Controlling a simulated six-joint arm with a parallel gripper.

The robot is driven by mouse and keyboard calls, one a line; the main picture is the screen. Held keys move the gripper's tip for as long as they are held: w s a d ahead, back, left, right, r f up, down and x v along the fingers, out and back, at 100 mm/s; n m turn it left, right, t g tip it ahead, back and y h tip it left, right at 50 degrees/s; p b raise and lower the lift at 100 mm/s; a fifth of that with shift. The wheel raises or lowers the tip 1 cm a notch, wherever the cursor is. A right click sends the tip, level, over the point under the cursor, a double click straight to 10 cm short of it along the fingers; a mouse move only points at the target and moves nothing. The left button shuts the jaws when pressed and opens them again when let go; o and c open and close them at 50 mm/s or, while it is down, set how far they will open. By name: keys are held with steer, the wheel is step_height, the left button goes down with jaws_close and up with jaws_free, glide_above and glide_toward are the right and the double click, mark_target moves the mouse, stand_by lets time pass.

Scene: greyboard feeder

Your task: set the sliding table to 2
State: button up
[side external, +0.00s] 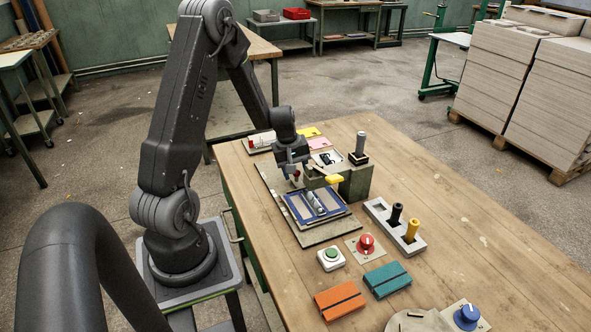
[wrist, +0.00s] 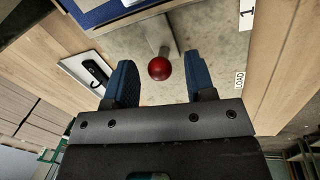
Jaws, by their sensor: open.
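The sliding table (side external: 291,208) is a blue-framed tray on a long grey base plate (side external: 318,238); its blue edge (wrist: 98,14) shows at the top left of the wrist view. A red ball knob (wrist: 159,69) on a short metal post stands on the table's end bar. My gripper (wrist: 161,66) is open, with one blue finger on each side of the knob and gaps between. In the side view my gripper (side external: 295,177) is low at the far end of the tray. A "1" label (wrist: 247,14) and an upside-down "LOAD" label (wrist: 239,79) lie along the plate.
A green block with a yellow lever (side external: 334,180) stands close to the right of my gripper. A grey holder with black and yellow pegs (side external: 411,231), a red dial (side external: 366,244) and a green button (side external: 331,254) are nearer.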

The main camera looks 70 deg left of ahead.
mark_target(304, 187)
jaws_close()
stand_by(0.4)
steer(key=shift+d, duration=2.15)
jaws_free()
step_height(304, 187, up, 14)
steer(key=s, duration=0.2)
steer(key=shift+s+a+f, duration=0.2)
steer(key=shift+s+a, duration=0.1)
